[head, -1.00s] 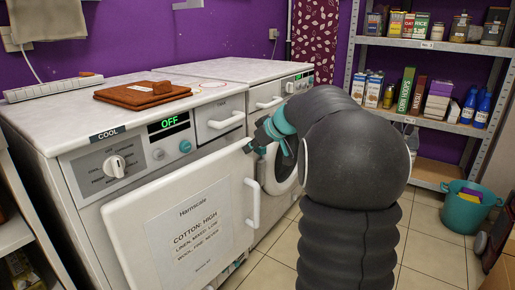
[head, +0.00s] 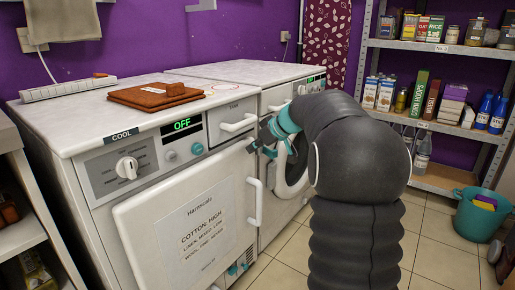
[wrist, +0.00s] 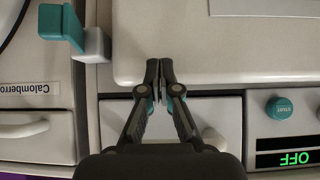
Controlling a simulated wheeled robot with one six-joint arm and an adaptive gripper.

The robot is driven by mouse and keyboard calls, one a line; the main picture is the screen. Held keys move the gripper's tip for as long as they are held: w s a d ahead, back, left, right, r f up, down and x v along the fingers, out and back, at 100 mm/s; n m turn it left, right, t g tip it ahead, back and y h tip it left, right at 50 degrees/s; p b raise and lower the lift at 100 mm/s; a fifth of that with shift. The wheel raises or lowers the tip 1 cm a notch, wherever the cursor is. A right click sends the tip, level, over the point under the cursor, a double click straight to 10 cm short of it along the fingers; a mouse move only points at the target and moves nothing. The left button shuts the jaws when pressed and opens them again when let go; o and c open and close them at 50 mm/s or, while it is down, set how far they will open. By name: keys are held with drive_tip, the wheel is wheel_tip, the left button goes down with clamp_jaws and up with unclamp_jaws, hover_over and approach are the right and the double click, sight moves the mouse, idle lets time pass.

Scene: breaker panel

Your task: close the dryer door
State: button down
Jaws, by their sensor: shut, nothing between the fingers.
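The dryer door (head: 170,232) is a white panel with a printed notice and a white handle (head: 256,202) on its right side. It stands close to the dryer front; I cannot tell how wide any gap is. My gripper (head: 253,147) is shut and empty at the door's upper right corner in the head view. In the wrist view, which is upside down, my shut fingertips (wrist: 160,70) overlap the edge of the white door (wrist: 205,55). Contact is likely but not certain. My arm hides part of the washer beside the dryer.
The dryer's control panel (head: 115,170) has a dial and a display reading OFF. A brown folded cloth (head: 155,95) and a power strip (head: 68,88) lie on top. A teal bucket (head: 480,213) stands on the floor at right. Shelves (head: 440,45) hold boxes and bottles.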

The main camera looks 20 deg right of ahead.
drive_tip(key=shift+s+d+f+b, duration=0.1)
drive_tip(key=shift+s+d+b, duration=0.15)
drive_tip(key=shift+s+b, duration=0.1)
drive_tip(key=s+f+v, duration=0.1)
drive_tip(key=v, duration=1.1)
drive_tip(key=shift+d, duration=0.55)
drive_tip(key=shift+s, duration=0.15)
